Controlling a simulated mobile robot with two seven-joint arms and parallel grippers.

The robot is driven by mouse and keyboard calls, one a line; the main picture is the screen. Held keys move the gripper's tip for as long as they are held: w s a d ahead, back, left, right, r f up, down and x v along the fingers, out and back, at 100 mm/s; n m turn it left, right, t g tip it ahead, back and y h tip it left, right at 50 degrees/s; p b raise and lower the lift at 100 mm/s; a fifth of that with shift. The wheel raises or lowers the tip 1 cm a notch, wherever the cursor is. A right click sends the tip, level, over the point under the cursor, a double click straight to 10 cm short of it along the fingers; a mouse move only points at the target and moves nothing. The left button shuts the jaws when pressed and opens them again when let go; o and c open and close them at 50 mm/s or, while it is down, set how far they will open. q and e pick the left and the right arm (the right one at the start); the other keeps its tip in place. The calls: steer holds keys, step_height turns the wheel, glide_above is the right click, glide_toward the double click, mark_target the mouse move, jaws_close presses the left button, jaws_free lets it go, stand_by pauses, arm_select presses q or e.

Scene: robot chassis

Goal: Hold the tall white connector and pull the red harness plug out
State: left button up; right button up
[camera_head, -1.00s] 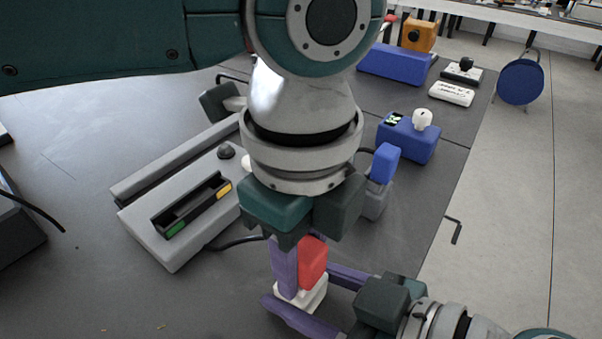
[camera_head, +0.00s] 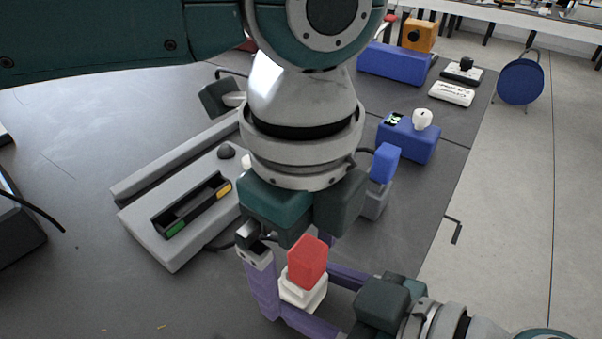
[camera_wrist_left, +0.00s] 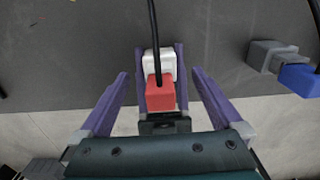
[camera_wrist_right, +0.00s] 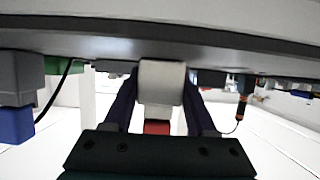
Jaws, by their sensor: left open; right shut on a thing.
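The white connector (camera_head: 303,293) stands in front of me with the red plug (camera_head: 307,258) on top of it. My right gripper (camera_head: 299,289) is shut on the white connector from the right. The right wrist view shows the connector (camera_wrist_right: 160,82) between its fingers, with part of the red plug (camera_wrist_right: 157,127) below. My left gripper (camera_head: 300,282) comes down from above and is open around the red plug. The left wrist view shows its fingers apart, with a gap on both sides of the red plug (camera_wrist_left: 160,94). The left gripper's far finger is mostly hidden in the head view.
A black cable (camera_wrist_left: 154,40) runs to the red plug. A grey fixture (camera_head: 150,225) with a slotted black tray lies to the left. A blue plug on a grey block (camera_head: 375,200) stands behind my left wrist. Blue boxes (camera_head: 408,142) stand farther back. The table's right edge is close.

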mark_target(301, 244)
arm_select(q)
step_height(301, 244, up, 12)
steer(key=shift+f, duration=0.15)
stand_by(0.3)
steer(key=shift+f, duration=0.1)
steer(key=shift+c, duration=0.6)
steer(key=shift+f, duration=1.45)
steer(key=c, duration=0.4)
steer(key=shift+f, duration=0.1)
steer(key=shift+f, duration=4.4)
jaws_close()
